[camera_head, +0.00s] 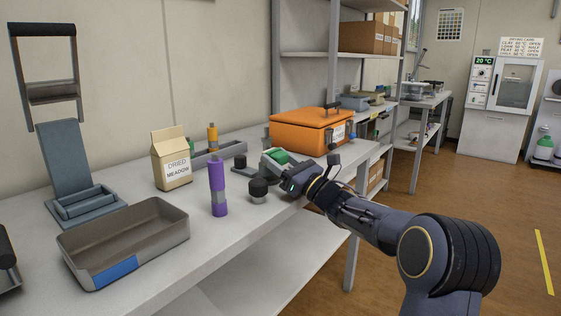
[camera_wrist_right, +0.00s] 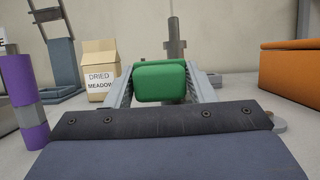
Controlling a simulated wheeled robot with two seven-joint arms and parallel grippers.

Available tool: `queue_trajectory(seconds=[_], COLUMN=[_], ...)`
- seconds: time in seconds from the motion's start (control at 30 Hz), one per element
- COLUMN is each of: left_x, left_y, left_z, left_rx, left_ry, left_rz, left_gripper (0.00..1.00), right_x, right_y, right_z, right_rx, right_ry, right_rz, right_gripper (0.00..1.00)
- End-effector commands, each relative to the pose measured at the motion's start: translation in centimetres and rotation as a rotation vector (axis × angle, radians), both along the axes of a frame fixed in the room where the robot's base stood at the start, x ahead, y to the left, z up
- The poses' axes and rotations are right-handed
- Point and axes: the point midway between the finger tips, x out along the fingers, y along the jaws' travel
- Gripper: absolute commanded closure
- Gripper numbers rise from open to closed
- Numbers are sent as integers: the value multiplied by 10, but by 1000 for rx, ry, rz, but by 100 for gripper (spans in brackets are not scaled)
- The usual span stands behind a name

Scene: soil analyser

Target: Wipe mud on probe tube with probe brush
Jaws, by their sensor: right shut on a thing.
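My right gripper (camera_head: 280,171) reaches over the bench from the right. In the right wrist view its two grey fingers (camera_wrist_right: 162,88) are shut on a green block (camera_wrist_right: 160,80), which looks like the probe brush. The green block also shows in the head view (camera_head: 277,156); its underside is hidden. A grey upright post (camera_wrist_right: 175,38) stands behind the green block in the wrist view. It may be the probe tube, but I cannot tell, and I make out no mud on it. My left gripper is not in view.
A purple tube (camera_head: 217,189) and a dark-topped grey cylinder (camera_head: 258,190) stand left of my gripper. The carton (camera_head: 171,162) and grey tray (camera_head: 165,226) are farther left. An orange case (camera_head: 298,131) stands behind right. The bench front is clear.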

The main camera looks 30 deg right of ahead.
Motion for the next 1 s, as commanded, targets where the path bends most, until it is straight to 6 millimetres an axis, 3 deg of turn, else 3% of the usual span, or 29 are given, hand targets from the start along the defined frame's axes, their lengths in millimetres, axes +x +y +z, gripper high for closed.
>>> queue_trajectory(seconds=[0.57, 1.0], left_x=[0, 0], left_y=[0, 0], left_z=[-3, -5], left_rx=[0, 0], left_ry=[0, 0], left_rz=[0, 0], left_gripper=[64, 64], right_x=[9, 21], right_y=[2, -32], right_z=[0, 0], right_rx=[1, 1], right_ry=[-1, -2], right_rz=[-1, -1], right_gripper=[69, 69])
